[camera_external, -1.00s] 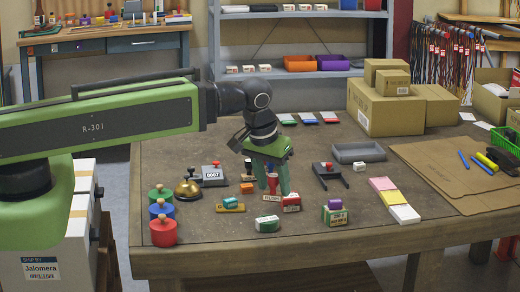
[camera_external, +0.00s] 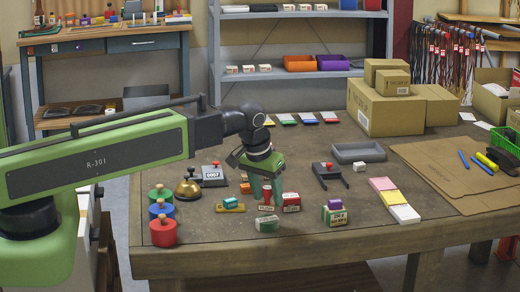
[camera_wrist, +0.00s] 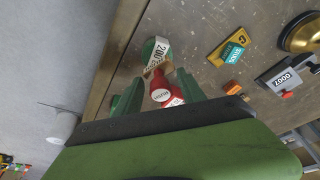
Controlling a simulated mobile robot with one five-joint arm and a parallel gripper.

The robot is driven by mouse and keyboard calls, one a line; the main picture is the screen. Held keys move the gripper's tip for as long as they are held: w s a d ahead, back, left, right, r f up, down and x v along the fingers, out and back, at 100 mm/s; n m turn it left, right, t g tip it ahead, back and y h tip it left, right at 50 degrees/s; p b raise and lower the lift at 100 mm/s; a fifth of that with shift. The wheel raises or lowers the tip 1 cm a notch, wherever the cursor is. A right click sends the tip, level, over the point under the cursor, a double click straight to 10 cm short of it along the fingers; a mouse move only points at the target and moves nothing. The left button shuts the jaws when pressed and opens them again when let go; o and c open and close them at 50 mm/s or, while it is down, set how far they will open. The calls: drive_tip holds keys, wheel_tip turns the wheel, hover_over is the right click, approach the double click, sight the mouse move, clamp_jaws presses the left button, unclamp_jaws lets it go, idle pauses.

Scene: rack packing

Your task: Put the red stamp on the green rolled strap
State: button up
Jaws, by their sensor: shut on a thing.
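The red stamp (camera_external: 265,196) is between the fingers of my gripper (camera_external: 266,199), which is shut on it. In the wrist view its round red handle (camera_wrist: 161,93) shows between the green fingers, its pale base toward the strap. The green rolled strap (camera_external: 266,225), with a white printed band, lies near the table's front edge, just below the stamp in the external view. It also shows in the wrist view (camera_wrist: 153,46).
A red-and-white item (camera_external: 291,203) stands close to the right of my gripper. A teal piece (camera_external: 231,203) on a yellow base, a brass bell (camera_external: 187,189) and round knobbed pieces are left.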

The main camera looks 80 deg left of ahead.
wheel_tip(320, 180, down, 3)
drive_tip(key=shift+r+b, duration=0.1)
drive_tip(key=shift+b, duration=0.6)
drive_tip(key=shift+r, duration=0.2)
drive_tip(key=shift+f, duration=0.1)
drive_tip(key=o, duration=1.3)
drive_tip(key=shift+o, duration=0.2)
drive_tip(key=p+v, duration=1.2)
